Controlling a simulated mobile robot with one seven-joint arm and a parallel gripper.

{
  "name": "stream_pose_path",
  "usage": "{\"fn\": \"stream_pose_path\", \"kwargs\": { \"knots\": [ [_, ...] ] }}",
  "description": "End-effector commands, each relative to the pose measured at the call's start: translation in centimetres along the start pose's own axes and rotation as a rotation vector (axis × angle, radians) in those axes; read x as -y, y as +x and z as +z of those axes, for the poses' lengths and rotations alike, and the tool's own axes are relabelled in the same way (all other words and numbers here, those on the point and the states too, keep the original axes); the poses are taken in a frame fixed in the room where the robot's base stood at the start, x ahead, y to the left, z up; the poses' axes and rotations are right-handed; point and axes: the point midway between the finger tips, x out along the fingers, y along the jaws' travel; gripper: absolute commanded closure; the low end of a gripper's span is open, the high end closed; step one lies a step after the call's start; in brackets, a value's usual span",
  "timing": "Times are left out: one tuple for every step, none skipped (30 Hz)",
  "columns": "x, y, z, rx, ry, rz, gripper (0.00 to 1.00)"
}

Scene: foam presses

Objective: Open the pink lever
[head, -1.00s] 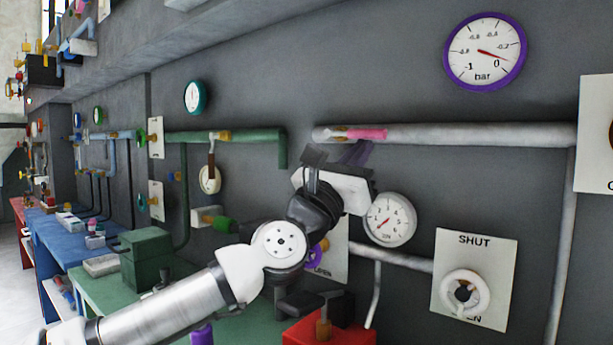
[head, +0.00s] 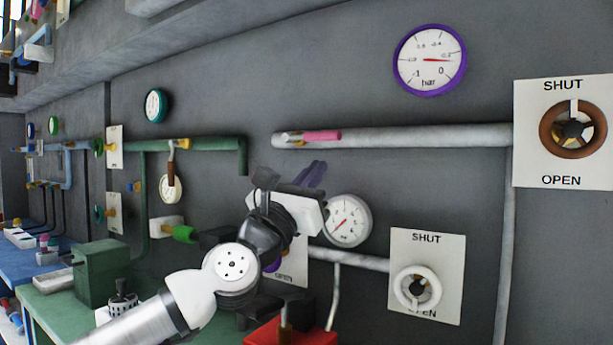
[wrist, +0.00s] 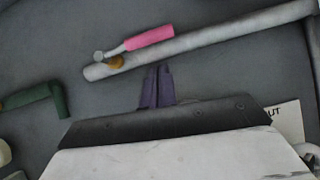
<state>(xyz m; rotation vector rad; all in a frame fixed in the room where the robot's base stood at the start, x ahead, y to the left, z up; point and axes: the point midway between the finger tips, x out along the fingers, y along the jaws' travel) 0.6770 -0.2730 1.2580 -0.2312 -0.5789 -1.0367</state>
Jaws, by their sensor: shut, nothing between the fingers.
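The pink lever (head: 321,136) lies along the white horizontal pipe (head: 420,135), near its left end, joined to a brass-coloured valve part. In the wrist view the pink handle (wrist: 150,37) lies above the pipe, its metal arm running left to the valve (wrist: 116,62). My gripper (head: 318,166) is just below the pipe and lever, apart from the handle. Its purple fingers (wrist: 158,68) are together and empty, pointing up toward the pipe in the wrist view. The fingers are partly hidden by my wrist in the head view.
A purple-rimmed gauge (head: 430,60) hangs above the pipe. A white gauge (head: 348,220) is below it, right of my wrist. A green pipe (head: 190,144) is to the left. SHUT/OPEN panels (head: 440,247) are at right. A red box (head: 290,332) sits below my arm.

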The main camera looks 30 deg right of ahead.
Motion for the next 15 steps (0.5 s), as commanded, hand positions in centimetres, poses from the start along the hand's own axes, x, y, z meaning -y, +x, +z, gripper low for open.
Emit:
{"fn": "stream_pose_path", "kwargs": {
  "knots": [
    [-0.2, -1.0, -1.5, 0.0, -0.003, 0.0, 1.0],
    [-0.3, -1.6, -1.2, -0.001, -0.001, 0.001, 1.0],
    [-0.2, -2.7, -0.9, 0.0, 0.0, 0.002, 1.0],
    [-0.2, -3.4, -0.9, 0.0, 0.0, 0.003, 1.0],
    [-0.1, -4.2, -0.9, -0.001, 0.0, 0.003, 1.0],
    [-0.1, -5.1, -0.9, -0.001, 0.0, 0.002, 1.0],
    [-0.1, -5.8, -0.9, -0.001, 0.0, 0.003, 1.0],
    [0.0, -6.4, -0.9, -0.001, -0.001, 0.003, 1.0],
    [0.0, -7.1, -0.8, 0.0, 0.0, 0.003, 1.0],
    [0.1, -7.7, -0.8, 0.0, 0.0, 0.002, 1.0],
    [0.1, -8.1, -0.8, 0.0, 0.0, 0.003, 1.0],
    [0.1, -8.7, -0.8, 0.0, -0.001, 0.003, 1.0],
    [0.1, -9.1, -0.8, 0.0, -0.001, 0.002, 1.0],
    [0.1, -9.4, -0.8, 0.0, 0.0, 0.002, 1.0],
    [0.2, -9.8, -0.7, 0.0, 0.0, 0.002, 1.0]
  ]
}}
